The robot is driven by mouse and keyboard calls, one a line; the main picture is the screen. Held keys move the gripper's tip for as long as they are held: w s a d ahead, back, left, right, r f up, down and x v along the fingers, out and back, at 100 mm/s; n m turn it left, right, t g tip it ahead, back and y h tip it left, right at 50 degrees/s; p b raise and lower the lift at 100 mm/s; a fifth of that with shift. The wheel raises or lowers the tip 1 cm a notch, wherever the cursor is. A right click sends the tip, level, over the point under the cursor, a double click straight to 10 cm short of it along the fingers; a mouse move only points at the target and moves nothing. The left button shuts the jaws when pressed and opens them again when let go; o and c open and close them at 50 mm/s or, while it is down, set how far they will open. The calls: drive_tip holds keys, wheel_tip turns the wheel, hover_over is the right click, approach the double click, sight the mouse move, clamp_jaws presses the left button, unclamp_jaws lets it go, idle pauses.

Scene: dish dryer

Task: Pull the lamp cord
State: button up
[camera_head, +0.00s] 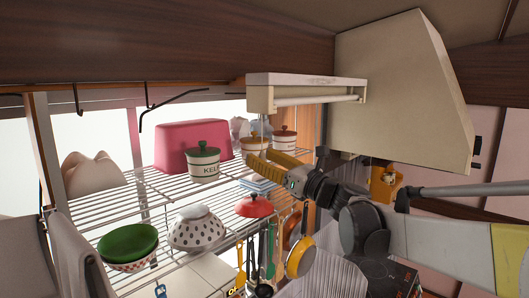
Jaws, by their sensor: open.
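A white lamp fixture (305,80) with a long tube (315,99) is mounted below the dark wooden beam, left of the range hood. A thin line, which looks like the lamp cord (262,124), hangs down from the left end of the fixture. Its lower end is hard to make out against the jars and my gripper. My gripper (258,159) has yellow fingers, is open, and points left over the wire rack, below the fixture. I see nothing held between the fingers. I cannot tell whether a finger touches the cord.
The wire rack (130,205) holds a pink tub (180,145), a lidded jar (204,162), smaller jars (284,142) and bowls (197,230). Utensils and a yellow pan (300,257) hang below my gripper. The hood (400,95) stands close above my arm.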

drive_tip(key=r+v, duration=0.1)
drive_tip(key=v, duration=0.7)
drive_tip(key=shift+s+d+r, duration=0.25)
drive_tip(key=shift+s+d, duration=0.1)
drive_tip(key=shift+d, duration=0.05)
idle(0.7)
drive_tip(key=s+a+f+n+g+h+b, duration=0.15)
drive_tip(key=s+f+n+b, duration=0.4)
drive_tip(key=f, duration=0.55)
drive_tip(key=s+f+n+g+h+b, duration=0.2)
drive_tip(key=s+f+n+h+b, duration=0.3)
drive_tip(key=f, duration=0.6)
drive_tip(key=s+a+f+n+g+y+b, duration=0.1)
drive_tip(key=s+f+n+g+b, duration=0.2)
drive_tip(key=f+b, duration=0.6)
drive_tip(key=s+d+f+n+h+b, duration=0.3)
drive_tip(key=s+d+f+n+b, duration=0.1)
drive_tip(key=f, duration=0.6)
drive_tip(key=s+d+f+n+h+b, duration=0.3)
drive_tip(key=s+d+f+n+b, duration=0.1)
drive_tip(key=f, duration=0.6)
drive_tip(key=s+d+f+n+h+b, duration=0.3)
drive_tip(key=s+d+f+n+b, duration=0.1)
drive_tip(key=f, duration=0.6)
drive_tip(key=s+n+b, duration=0.1)
drive_tip(key=s, duration=0.1)
drive_tip(key=shift+s+d+g+b, duration=0.3)
drive_tip(key=shift+d+g, duration=0.05)
drive_tip(key=shift+f+n, duration=0.15)
drive_tip(key=shift+n, duration=0.1)
